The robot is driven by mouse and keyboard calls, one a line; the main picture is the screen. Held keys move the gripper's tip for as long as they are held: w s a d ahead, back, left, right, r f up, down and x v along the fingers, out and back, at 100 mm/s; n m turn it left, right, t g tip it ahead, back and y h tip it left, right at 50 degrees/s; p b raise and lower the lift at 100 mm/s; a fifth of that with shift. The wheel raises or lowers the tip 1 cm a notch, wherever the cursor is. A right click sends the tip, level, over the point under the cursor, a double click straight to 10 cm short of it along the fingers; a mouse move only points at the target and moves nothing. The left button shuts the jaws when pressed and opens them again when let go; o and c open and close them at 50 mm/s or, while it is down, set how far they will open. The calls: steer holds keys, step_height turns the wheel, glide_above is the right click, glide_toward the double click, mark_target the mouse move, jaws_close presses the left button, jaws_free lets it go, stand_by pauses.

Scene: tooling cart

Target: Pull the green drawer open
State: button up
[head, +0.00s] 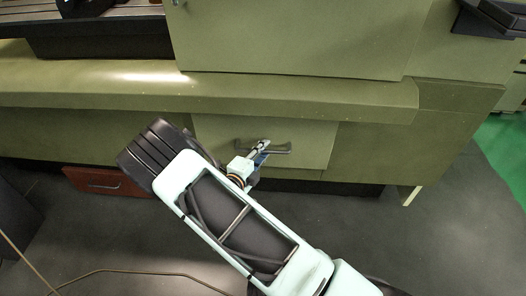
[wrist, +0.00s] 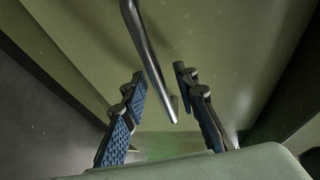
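The green drawer (head: 316,138) is a flat olive-green front under the cart's ledge in the head view and looks shut. Its dark bar handle (head: 280,150) runs across the front. My gripper (wrist: 158,76) is open there, with a visible gap on both sides of the bar. The drawer front (wrist: 225,45) fills the background.
The green ledge (head: 300,97) juts out above my gripper. A thin cable (head: 130,272) lies on the grey floor (head: 440,240). The floor to the right is clear.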

jaws_close()
steer(key=shift+s, duration=0.15)
